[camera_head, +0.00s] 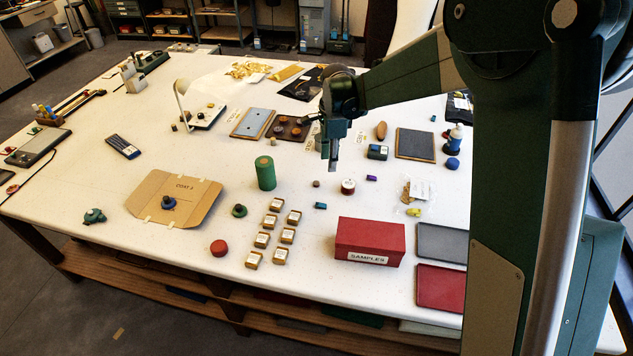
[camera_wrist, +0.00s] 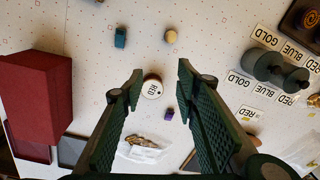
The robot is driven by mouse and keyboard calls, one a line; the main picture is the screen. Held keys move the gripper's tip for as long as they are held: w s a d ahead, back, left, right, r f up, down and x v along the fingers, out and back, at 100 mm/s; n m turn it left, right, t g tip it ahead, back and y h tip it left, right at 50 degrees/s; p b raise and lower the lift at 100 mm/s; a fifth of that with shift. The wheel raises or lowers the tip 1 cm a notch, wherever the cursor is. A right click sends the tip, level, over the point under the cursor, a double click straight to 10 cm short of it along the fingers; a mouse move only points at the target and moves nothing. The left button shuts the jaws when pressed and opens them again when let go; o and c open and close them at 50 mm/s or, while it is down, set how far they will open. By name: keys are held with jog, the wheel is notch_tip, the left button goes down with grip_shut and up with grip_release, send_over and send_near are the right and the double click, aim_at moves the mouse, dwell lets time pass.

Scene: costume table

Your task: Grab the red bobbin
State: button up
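The red bobbin (camera_head: 348,187) is a small short cylinder with a pale top and red side, standing on the white table right of the gripper's tip in the head view. In the wrist view its round white top (camera_wrist: 152,88) bears the word RED and lies between the two fingers, nearer the left one. My gripper (camera_head: 332,166) points down above the table. In the wrist view my gripper (camera_wrist: 160,69) is open with nothing held. The fingers look to be above the bobbin and apart from it.
Near the bobbin are a cork-coloured piece (camera_head: 316,183), a teal block (camera_head: 320,206) and a purple block (camera_head: 371,178). A red SAMPLES box (camera_head: 370,238) stands in front. A green cylinder (camera_head: 265,172) stands left. A separate red disc (camera_head: 219,248) lies at front left.

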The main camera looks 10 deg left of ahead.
jog(key=m+p, duration=0.2)
send_near(316, 184)
jog(key=shift+w+a+f+g, duration=0.15)
jog(key=shift+w+a+g, duration=0.25)
jog(key=shift+w, duration=0.35)
jog(key=shift+f, duration=1.3)
jog(key=shift+s+d+f, duration=0.1)
jog(key=shift+f, duration=2.5)
jog(key=c, duration=0.8)
